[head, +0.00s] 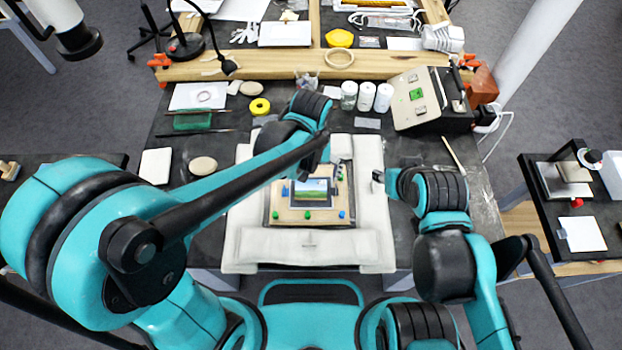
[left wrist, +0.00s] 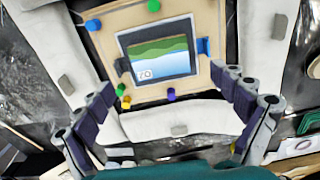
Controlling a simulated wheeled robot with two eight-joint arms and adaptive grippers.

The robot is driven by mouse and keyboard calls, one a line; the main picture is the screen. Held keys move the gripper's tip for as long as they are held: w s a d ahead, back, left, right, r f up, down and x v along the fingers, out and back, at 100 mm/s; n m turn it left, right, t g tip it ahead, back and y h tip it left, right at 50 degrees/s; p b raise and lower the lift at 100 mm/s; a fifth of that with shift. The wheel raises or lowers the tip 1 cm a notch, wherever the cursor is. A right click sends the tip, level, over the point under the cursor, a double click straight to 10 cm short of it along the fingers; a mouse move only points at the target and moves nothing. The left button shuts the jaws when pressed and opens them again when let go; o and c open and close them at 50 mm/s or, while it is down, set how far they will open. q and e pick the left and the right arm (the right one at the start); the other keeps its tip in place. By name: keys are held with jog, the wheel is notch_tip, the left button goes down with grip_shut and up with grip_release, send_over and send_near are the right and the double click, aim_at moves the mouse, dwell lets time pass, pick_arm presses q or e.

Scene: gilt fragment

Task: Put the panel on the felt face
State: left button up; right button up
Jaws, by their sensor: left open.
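The panel (head: 311,190) is a small painted landscape with green bands over pale blue. It lies face up in a dark recess of a wooden board (head: 285,215) with coloured knobs. In the left wrist view the panel (left wrist: 160,50) bears a small white mark at one corner. A thick whitish padded surround (head: 300,250), perhaps felt, encloses the board. My left gripper (head: 320,166) is over the board's far part, mostly hidden by its arm. In the left wrist view its fingers (left wrist: 163,82) are spread and empty. My right gripper (head: 379,181) is over the surround's right side; its jaws are unclear.
A grey control box (head: 430,98) stands at the back right, beside several white bottles (head: 366,96). A wooden beam (head: 280,68) crosses the back.

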aim_at(311, 189)
pick_arm(q)
notch_tip(311, 189, up, 6)
jog(key=p, duration=0.1)
jog(key=s+a+r+t, duration=0.2)
jog(key=a+t, duration=0.1)
jog(key=a, duration=0.6)
jog(key=s+a+r+t, duration=0.3)
jog(key=a+t, duration=0.1)
jog(key=a, duration=0.4)
jog(key=shift+a, duration=0.4)
notch_tip(311, 189, down, 4)
jog(key=b, duration=0.4)
jog(key=shift+s+f, duration=0.1)
jog(key=shift+f, duration=0.1)
